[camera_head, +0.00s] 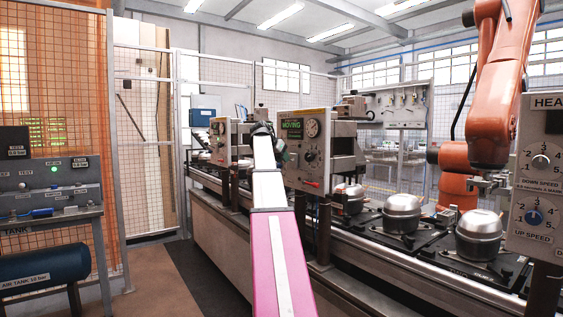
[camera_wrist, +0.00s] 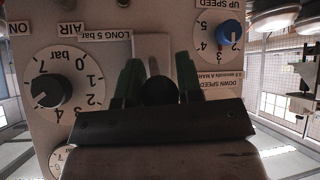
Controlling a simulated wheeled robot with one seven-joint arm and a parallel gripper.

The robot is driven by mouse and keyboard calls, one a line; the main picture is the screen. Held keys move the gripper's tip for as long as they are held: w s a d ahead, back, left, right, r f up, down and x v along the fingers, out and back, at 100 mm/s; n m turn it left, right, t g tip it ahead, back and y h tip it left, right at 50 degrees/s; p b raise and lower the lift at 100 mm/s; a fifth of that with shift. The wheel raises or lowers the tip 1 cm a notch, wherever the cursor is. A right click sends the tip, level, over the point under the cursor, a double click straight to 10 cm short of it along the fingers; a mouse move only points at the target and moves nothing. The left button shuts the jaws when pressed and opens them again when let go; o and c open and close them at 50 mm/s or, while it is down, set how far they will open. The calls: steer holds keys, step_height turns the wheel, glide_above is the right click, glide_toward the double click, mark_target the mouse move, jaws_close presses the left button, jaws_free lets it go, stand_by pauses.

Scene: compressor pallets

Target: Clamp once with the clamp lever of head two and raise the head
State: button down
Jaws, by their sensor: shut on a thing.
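My gripper (camera_wrist: 159,82) shows green fingers in the wrist view, shut around a dark round knob (camera_wrist: 158,91) in front of a grey control panel (camera_wrist: 100,14). Whether this knob is the end of the clamp lever cannot be told for sure; its shaft is hidden. In the head view my gripper (camera_head: 266,132) is at the left edge of a head with a control box (camera_head: 297,167). The number of this head is not readable.
Another head (camera_head: 220,140) stands farther left. Silver compressors (camera_head: 402,212) sit on dark pallets along the conveyor. An orange robot arm (camera_head: 490,120) stands at right beside a near head panel (camera_head: 535,190). A pressure dial (camera_wrist: 52,90) and blue speed knob (camera_wrist: 230,34) flank my gripper.

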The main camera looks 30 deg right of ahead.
steer(key=shift+r+y, duration=0.2)
steer(key=shift+y, duration=0.2)
steer(key=shift+d, duration=0.1)
steer(key=c, duration=0.8)
jaws_free()
steer(key=v, duration=1)
steer(key=shift+s+a+r, duration=0.1)
steer(key=shift+a+r, duration=0.15)
steer(key=shift+a, duration=0.05)
